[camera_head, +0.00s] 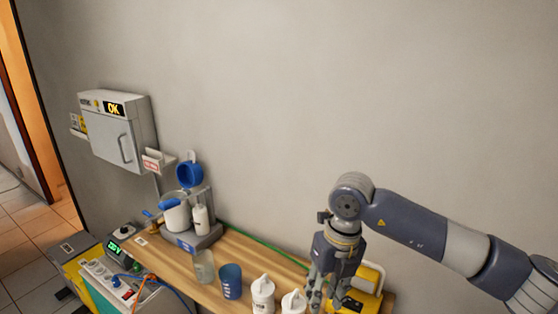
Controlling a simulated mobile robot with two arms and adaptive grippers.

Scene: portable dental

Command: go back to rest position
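My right arm comes in from the right edge, and its dark gripper (325,298) points down over the right end of the wooden bench. Its fingers look spread apart, with nothing visible between them. Its fingertips are close to a yellow case (369,280) with a pale handle, which is partly hidden behind the gripper. I cannot tell whether they touch. My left gripper is not in view.
The bench (245,258) carries white bottles (263,293), a blue cup (231,281), a clear cup (204,266) and a caddy (197,237). A white cabinet (118,131) hangs on the wall. A power strip (110,280) and cables lie at left. The wall above is bare.

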